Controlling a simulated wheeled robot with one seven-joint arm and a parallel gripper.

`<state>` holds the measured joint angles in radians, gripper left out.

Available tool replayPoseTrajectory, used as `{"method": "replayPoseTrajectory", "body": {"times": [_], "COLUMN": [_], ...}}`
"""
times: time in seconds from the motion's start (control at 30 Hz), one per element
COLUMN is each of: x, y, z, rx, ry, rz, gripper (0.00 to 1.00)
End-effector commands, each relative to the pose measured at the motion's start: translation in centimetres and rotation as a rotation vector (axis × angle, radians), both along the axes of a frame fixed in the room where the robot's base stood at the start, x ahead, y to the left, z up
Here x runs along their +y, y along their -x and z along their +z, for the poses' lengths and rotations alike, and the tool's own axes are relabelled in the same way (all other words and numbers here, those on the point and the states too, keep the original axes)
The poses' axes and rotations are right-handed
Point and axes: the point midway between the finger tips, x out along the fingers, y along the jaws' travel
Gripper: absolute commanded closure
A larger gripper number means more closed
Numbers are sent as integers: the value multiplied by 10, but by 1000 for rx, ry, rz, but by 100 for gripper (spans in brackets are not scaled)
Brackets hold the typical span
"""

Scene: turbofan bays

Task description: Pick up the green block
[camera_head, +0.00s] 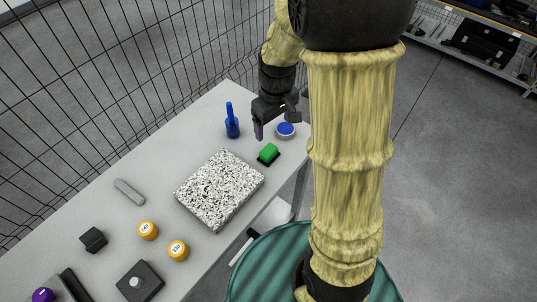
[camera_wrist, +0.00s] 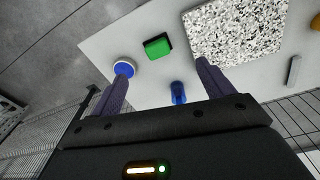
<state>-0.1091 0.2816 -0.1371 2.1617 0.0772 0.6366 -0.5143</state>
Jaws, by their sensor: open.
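The green block (camera_head: 268,152) lies on the grey table, on or against a dark base, to the right of the speckled slab. It also shows in the wrist view (camera_wrist: 157,47), beyond my fingertips. My gripper (camera_head: 273,127) is open and empty above the far end of the table. In the wrist view its two dark fingers (camera_wrist: 155,77) stand wide apart, with the block ahead of the gap and apart from both fingers.
A blue-topped round dish (camera_head: 285,130) and a blue bottle-like item (camera_head: 232,122) stand near the block. The speckled slab (camera_head: 220,188) lies beside it. Orange-capped pieces (camera_head: 148,230) and dark blocks are nearer. A wire mesh fence (camera_head: 110,80) runs behind the table.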

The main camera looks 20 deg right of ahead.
Motion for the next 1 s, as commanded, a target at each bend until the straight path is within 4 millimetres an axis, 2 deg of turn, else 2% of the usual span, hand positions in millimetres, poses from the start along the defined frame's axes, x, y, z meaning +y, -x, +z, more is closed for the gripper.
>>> {"method": "replayPoseTrajectory", "body": {"times": [0.03,0.1,0.2,0.63,0.77,1.0], "x": [1,2,2,2,2,3], "y": [-14,-27,-37,-37,-37,-37], "z": [-6,-9,-11,-16,-33,-75], "rx": [22,45,61,68,71,71], "ry": [6,11,12,13,13,13], "rz": [57,129,185,197,196,198], "gripper": [20,20,20,20,20,20]}}
